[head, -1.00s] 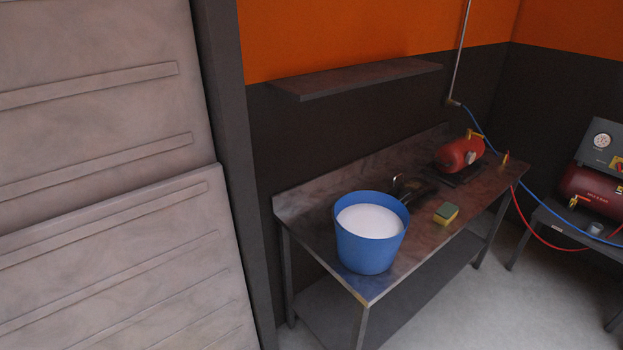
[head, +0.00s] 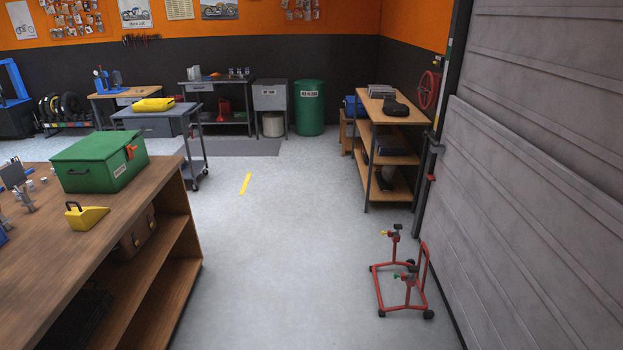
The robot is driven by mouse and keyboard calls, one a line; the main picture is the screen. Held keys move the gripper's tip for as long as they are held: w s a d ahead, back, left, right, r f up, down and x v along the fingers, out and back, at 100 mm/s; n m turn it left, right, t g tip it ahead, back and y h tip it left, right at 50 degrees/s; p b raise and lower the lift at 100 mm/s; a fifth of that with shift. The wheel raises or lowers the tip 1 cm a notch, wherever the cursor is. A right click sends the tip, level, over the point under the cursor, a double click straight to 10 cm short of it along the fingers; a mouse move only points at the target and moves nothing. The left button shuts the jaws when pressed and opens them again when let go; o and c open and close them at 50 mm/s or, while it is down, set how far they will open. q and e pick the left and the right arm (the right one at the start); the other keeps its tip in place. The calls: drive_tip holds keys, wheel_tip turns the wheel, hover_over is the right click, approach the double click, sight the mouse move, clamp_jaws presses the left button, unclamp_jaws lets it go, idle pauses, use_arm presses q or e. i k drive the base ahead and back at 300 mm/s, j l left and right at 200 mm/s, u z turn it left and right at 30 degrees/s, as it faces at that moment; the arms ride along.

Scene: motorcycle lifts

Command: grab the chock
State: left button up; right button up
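A yellow wedge-shaped chock (head: 86,216) with a dark handle sits on the wooden workbench (head: 150,190) at the left of the head view. It stands near the bench's right edge, in front of a green toolbox (head: 100,160). Nothing is touching the chock's handle. Neither of my grippers shows in the head view.
A red wheeled stand (head: 402,283) is on the floor at the right, near a grey roller door (head: 540,190). A wooden shelf unit (head: 394,150) and a grey cart (head: 158,115) with a yellow case stand farther back. The middle floor is clear.

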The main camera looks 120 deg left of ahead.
sight(79, 219)
drive_tip(key=u, duration=2.3)
drive_tip(key=k+j, duration=0.05)
drive_tip(key=j, duration=0.05)
